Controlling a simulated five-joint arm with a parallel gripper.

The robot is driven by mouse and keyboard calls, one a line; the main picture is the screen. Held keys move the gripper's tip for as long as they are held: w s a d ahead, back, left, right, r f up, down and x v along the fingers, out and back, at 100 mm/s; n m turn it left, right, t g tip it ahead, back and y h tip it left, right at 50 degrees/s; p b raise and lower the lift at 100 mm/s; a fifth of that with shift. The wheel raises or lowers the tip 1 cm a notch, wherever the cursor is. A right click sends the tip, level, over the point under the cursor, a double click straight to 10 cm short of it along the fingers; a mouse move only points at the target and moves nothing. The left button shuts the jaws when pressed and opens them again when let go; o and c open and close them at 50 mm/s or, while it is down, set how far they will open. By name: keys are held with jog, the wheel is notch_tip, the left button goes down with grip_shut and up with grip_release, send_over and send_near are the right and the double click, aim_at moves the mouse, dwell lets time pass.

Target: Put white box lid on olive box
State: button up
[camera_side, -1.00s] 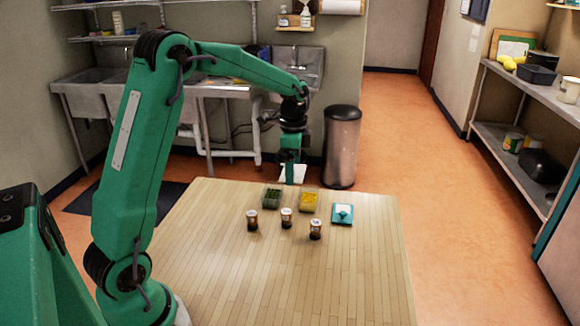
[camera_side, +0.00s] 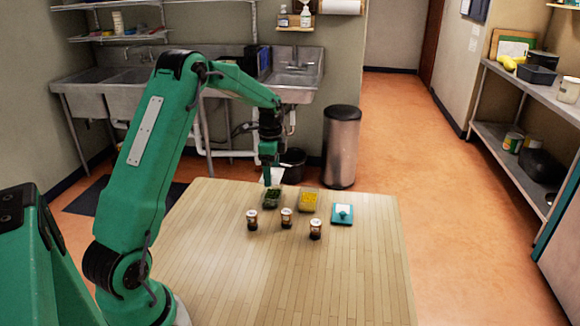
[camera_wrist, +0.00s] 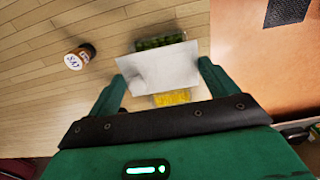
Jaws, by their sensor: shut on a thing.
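My gripper (camera_side: 269,166) is shut on the white box lid (camera_side: 271,177), held above the far part of the table. The lid (camera_wrist: 158,72) shows between the two green fingers in the wrist view. The olive box (camera_side: 272,198) is a small clear box with dark green contents, standing on the table close below the lid in the side view. In the wrist view the olive box (camera_wrist: 160,42) shows just beyond the lid's edge, and the lid hides part of it. I cannot tell the exact height gap; the lid looks apart from the box.
A clear box with yellow contents (camera_side: 309,201) stands right of the olive box. A teal box with a white top (camera_side: 342,213) is farther right. Three dark jars (camera_side: 286,217) stand in front. The near part of the wooden table (camera_side: 290,285) is clear.

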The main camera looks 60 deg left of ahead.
jog(key=shift+f, duration=0.15)
jog(key=shift+f, duration=1.85)
jog(key=shift+f, duration=0.5)
jog(key=o, duration=0.8)
notch_tip(320, 180, up, 13)
